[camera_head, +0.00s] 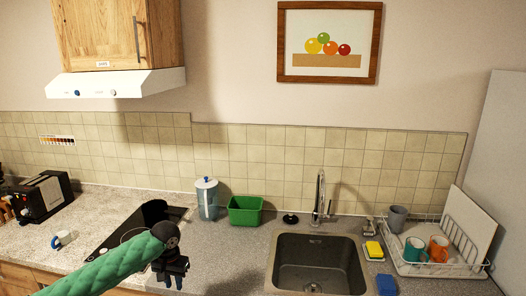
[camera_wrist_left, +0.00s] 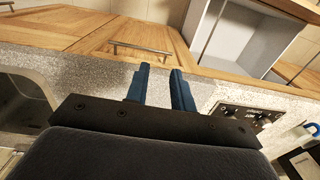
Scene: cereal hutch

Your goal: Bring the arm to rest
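My left arm, in a green padded sleeve, comes in from the lower left in the head view. Its dark gripper (camera_head: 171,279) is over the front of the counter, between the hob and the sink. In the left wrist view the two blue fingers (camera_wrist_left: 161,88) stand apart with a narrow gap. Nothing is between them. Beyond the fingers are the counter's front edge and the wooden cabinet doors. My right gripper is not in view.
The hob (camera_head: 120,238) lies left of the gripper, with a white-and-blue mug (camera_head: 63,239) farther left. A water jug (camera_head: 207,199) and green bin (camera_head: 245,210) stand behind. The sink (camera_head: 318,265) and dish rack (camera_head: 440,262) are right. A cabinet handle (camera_wrist_left: 142,49) juts out.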

